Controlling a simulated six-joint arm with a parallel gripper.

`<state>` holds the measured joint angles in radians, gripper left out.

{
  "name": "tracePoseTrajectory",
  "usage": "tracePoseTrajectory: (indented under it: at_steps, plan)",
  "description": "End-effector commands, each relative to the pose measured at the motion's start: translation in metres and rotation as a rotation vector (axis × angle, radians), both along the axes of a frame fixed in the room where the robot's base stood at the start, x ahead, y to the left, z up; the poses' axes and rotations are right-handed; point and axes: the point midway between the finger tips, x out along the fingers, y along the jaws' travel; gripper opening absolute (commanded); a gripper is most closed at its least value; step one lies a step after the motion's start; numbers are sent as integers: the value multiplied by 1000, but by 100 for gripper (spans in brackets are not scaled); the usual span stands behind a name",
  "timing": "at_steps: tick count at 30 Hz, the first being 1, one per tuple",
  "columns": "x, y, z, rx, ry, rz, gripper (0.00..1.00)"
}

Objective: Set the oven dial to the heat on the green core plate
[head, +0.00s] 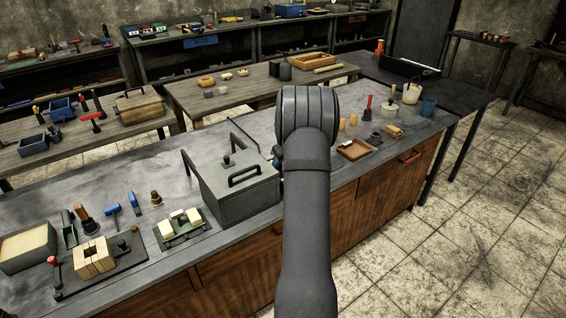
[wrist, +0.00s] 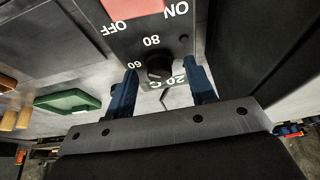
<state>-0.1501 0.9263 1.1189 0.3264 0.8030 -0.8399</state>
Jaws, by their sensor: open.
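In the wrist view, the oven dial (wrist: 159,68) is a small black knob on a dark control panel (wrist: 125,42) that appears upside down. White marks 80, 60 and 20 C stand around it. Which mark the dial points to is unclear. My gripper (wrist: 162,76) is open, with one blue finger on each side of the dial; contact cannot be told. A green plate (wrist: 68,101) lies to the left on the bench, and I can read no heat on it. In the head view my own arm hides the gripper, the dial and the panel.
A red ON/OFF switch (wrist: 132,8) sits beside the dial. In the head view, a grey lidded box with handles (head: 236,190) stands left of my arm. A green rack with cream blocks (head: 181,239) is farther left. A brown tray (head: 354,150) lies right.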

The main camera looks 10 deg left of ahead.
Motion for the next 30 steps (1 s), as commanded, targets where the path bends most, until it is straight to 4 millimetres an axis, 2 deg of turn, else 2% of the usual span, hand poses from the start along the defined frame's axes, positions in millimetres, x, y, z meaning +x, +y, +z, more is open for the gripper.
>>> tracePoseTrajectory:
  at_steps: [4,11,17,30]
  plan:
    - [0,0,0,0,0,0,51]
    - [0,0,0,0,0,0,6]
    - [0,0,0,-1,1,-26,6]
    - [-1,1,0,-1,2,-261,6]
